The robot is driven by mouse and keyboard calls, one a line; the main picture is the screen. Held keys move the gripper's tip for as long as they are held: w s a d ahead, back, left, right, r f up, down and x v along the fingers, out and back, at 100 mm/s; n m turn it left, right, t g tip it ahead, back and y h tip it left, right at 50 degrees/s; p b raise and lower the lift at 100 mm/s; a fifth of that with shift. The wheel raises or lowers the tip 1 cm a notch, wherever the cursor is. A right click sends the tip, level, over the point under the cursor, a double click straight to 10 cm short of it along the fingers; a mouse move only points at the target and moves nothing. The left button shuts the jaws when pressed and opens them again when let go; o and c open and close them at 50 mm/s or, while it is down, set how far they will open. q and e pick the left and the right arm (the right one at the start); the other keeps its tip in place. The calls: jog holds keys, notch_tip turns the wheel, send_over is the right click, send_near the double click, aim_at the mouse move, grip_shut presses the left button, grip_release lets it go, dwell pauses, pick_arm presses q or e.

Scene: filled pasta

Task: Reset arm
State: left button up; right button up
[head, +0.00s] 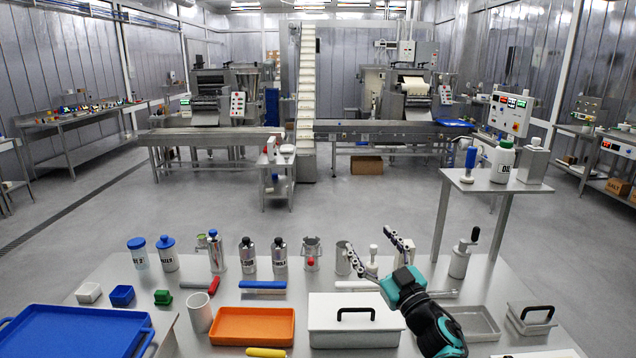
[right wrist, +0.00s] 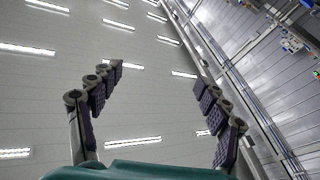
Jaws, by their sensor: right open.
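My right gripper (head: 376,256) is teal and black, with its fingers spread wide and nothing between them. My left gripper does not show in the head view.
Bottles and jars (head: 248,254) stand in a row along the table's far side. In front are a blue tray (head: 75,335), an orange tray (head: 252,326) and a grey tray (head: 470,322). A raised shelf (head: 478,184) at the right holds a white bottle (head: 502,162).

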jog(key=s+d+f+m+h, duration=0.1)
jog(key=s+d+m+h, duration=0.3)
jog(key=d+m+h, duration=0.3)
jog(key=s+d+f+m+g+h, duration=0.2)
jog(key=s+d+f+g+h, duration=0.25)
jog(key=s+f, duration=0.35)
jog(key=s+a+f+g+y, duration=0.1)
jog(key=s+a+f+g, duration=0.2)
jog(key=s+f, duration=0.4)
jog(key=s+a+f+n+g+y, duration=0.1)
jog(key=s+a+f+g+y, duration=0.1)
jog(key=s+f, duration=0.5)
jog(key=s+a+g, duration=0.1)
jog(key=s+g, duration=0.1)
jog(key=s, duration=0.1)
jog(key=shift+s+f+g, duration=0.35)
jog(key=shift+f, duration=0.05)
